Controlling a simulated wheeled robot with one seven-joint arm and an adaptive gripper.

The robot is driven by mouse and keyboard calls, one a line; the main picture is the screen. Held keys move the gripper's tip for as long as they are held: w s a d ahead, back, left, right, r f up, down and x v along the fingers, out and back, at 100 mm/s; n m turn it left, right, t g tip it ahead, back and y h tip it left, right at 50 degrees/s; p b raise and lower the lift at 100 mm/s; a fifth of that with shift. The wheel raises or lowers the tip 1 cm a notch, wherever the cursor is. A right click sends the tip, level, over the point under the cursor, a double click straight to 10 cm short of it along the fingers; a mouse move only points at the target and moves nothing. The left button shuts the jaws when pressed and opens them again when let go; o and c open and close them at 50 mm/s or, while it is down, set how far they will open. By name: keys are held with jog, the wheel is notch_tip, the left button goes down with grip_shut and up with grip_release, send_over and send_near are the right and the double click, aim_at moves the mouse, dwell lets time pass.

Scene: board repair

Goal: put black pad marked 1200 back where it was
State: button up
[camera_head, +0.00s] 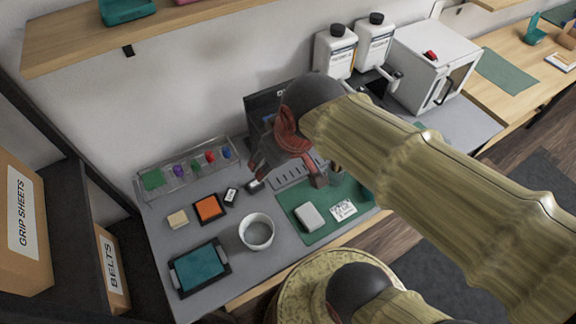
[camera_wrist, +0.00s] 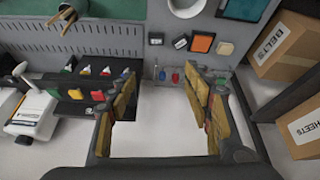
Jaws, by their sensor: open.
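The print is too small to read, so I cannot tell which is marked 1200. My gripper (camera_head: 288,172) is open above the bench, right of these pads. In the wrist view its two fingers (camera_wrist: 160,80) stand wide apart with nothing between them.
An orange pad (camera_head: 209,208), cream block (camera_head: 178,219), white cup (camera_head: 257,231) and teal tray (camera_head: 200,269) occupy the left bench. A clear rack (camera_head: 178,189) with coloured pieces stands behind. A green mat (camera_head: 317,236) carries a grey block (camera_head: 308,216) and card. White bottles (camera_head: 335,50) stand behind.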

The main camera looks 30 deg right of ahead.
jog(key=shift+m+t, duration=0.3)
jog(key=shift+m, duration=0.5)
jog(key=s, duration=0.1)
jog(key=s+r, duration=0.1)
jog(key=s+d, duration=0.1)
jog(key=s, duration=0.1)
jog(key=shift+d+r, duration=0.1)
jog(key=shift+r, duration=0.05)
dwell(0.3)
